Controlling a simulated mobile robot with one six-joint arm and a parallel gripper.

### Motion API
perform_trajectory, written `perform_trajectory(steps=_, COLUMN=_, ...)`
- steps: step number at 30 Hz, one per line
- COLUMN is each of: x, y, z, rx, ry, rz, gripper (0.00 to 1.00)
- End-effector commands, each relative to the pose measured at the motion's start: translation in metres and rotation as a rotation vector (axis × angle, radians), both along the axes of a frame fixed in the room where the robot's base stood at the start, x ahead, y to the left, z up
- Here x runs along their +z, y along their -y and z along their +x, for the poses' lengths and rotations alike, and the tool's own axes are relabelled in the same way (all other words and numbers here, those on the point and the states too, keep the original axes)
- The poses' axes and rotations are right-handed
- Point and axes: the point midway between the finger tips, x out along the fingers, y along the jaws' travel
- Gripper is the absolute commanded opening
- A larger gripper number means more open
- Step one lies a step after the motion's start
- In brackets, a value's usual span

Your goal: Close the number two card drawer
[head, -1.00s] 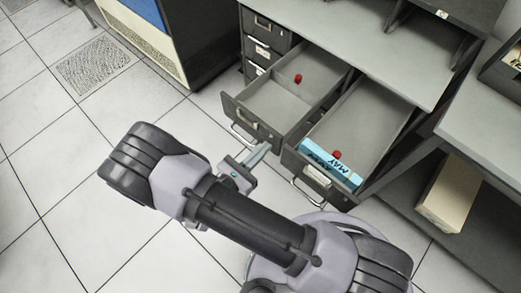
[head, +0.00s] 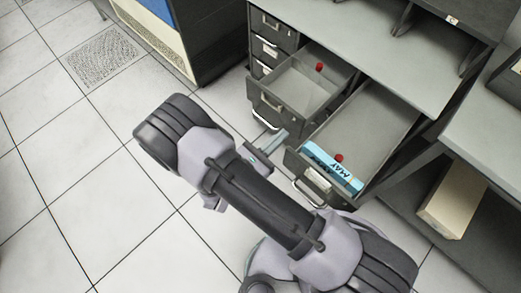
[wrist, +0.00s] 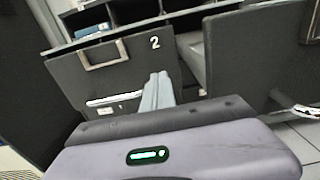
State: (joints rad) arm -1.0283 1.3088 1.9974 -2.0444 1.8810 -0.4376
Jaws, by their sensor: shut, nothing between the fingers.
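The number two card drawer (head: 306,88) is the left of two pulled-out grey drawers in the head view. It is partly open, with a small red knob inside. In the wrist view its front (wrist: 130,72) bears a white "2", an empty label frame and a pale handle. My gripper (head: 281,137) is shut and empty, just in front of this drawer. In the wrist view its fingers (wrist: 158,82) overlap the right part of the drawer's front and appear to press on it.
A second drawer (head: 370,125) stands wide open on the right, holding a blue box (head: 331,168) marked "MAY" and a red knob. Shut drawers (head: 268,48) lie left of the number two drawer. A beige box (head: 453,200) stands at right. Tiled floor at left is clear.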

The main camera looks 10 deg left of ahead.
Motion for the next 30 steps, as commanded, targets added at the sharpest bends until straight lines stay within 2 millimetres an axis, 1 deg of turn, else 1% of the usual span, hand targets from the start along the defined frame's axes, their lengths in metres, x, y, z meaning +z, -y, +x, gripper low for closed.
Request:
perform_trajectory(steps=2, x=0.000, y=-0.004, z=-0.008, rx=-0.003, ry=0.000, rz=0.000, gripper=0.00)
perform_trajectory(steps=3, x=0.003, y=-0.014, z=-0.018, rx=0.002, ry=0.001, rz=-0.001, gripper=0.00)
perform_trajectory(steps=6, x=0.004, y=-0.033, z=-0.043, rx=0.002, ry=0.001, rz=0.001, gripper=0.00)
perform_trajectory(steps=9, x=0.003, y=-0.048, z=-0.063, rx=-0.001, ry=0.001, rz=0.001, gripper=0.00)
perform_trajectory(steps=13, x=0.002, y=-0.061, z=-0.079, rx=-0.004, ry=0.001, rz=0.000, gripper=0.00)
perform_trajectory(steps=16, x=0.006, y=-0.066, z=-0.084, rx=-0.004, ry=0.000, rz=-0.001, gripper=0.00)
perform_trajectory(steps=19, x=0.020, y=-0.072, z=-0.083, rx=-0.005, ry=-0.001, rz=-0.003, gripper=0.00)
perform_trajectory(steps=21, x=0.023, y=-0.074, z=-0.081, rx=-0.006, ry=0.000, rz=-0.002, gripper=0.00)
perform_trajectory(steps=23, x=0.022, y=-0.075, z=-0.080, rx=-0.006, ry=0.000, rz=-0.002, gripper=0.00)
perform_trajectory(steps=27, x=0.012, y=-0.073, z=-0.078, rx=-0.006, ry=0.000, rz=-0.001, gripper=0.00)
perform_trajectory(steps=30, x=0.006, y=-0.067, z=-0.071, rx=-0.008, ry=0.000, rz=-0.001, gripper=0.00)
